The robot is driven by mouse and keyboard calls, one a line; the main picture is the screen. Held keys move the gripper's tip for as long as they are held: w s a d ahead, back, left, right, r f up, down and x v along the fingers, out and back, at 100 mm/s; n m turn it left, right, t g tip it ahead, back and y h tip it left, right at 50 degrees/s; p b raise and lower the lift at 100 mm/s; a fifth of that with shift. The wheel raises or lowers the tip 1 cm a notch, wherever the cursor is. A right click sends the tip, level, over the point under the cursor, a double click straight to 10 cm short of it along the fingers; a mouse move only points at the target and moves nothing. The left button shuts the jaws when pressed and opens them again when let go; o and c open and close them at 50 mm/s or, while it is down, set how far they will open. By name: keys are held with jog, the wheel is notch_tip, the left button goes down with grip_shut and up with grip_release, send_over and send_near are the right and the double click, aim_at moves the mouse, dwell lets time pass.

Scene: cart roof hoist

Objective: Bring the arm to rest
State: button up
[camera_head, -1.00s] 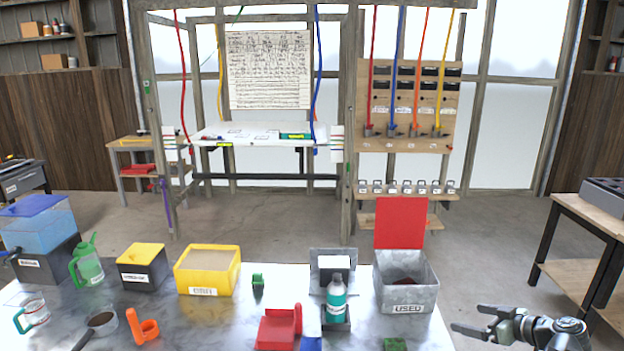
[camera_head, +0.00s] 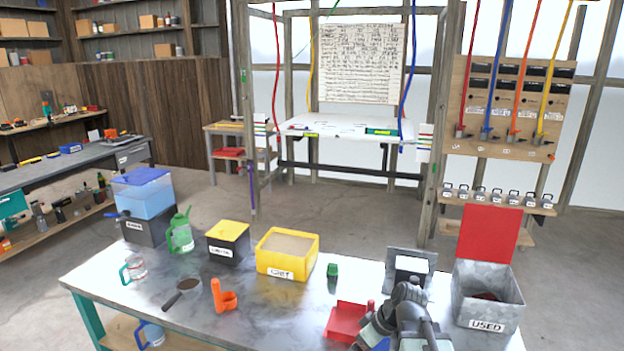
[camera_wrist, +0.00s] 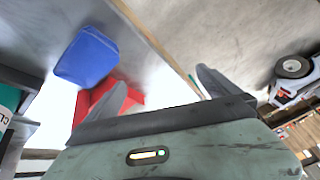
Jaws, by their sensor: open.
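My gripper (camera_wrist: 162,88) shows in the wrist view with its two dark fingers spread apart and nothing between them. In the head view my arm is folded over the front right of the workbench (camera_head: 215,322), and the fingertips are hard to make out there. A blue block (camera_wrist: 88,57) and a red holder (camera_wrist: 82,103) lie beyond the left finger in the wrist view. The red holder also shows just left of my arm in the head view (camera_head: 345,318). My arm hides part of the bench top there.
A grey metal bin labelled USED (camera_head: 487,300) with a raised red lid stands right of my arm. A yellow box (camera_head: 287,255), a black box with yellow top (camera_head: 228,243), a green can (camera_head: 181,233) and an orange holder (camera_head: 222,297) stand left. Open floor lies behind the bench.

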jog(key=s+d+f+m+g+h, duration=0.1)
jog(key=s+d+m+h, duration=0.3)
jog(key=m, duration=0.5)
jog(key=shift+s+d+f+g+h, duration=0.35)
jog(key=shift+f+h, duration=0.25)
jog(key=shift+f, duration=0.2)
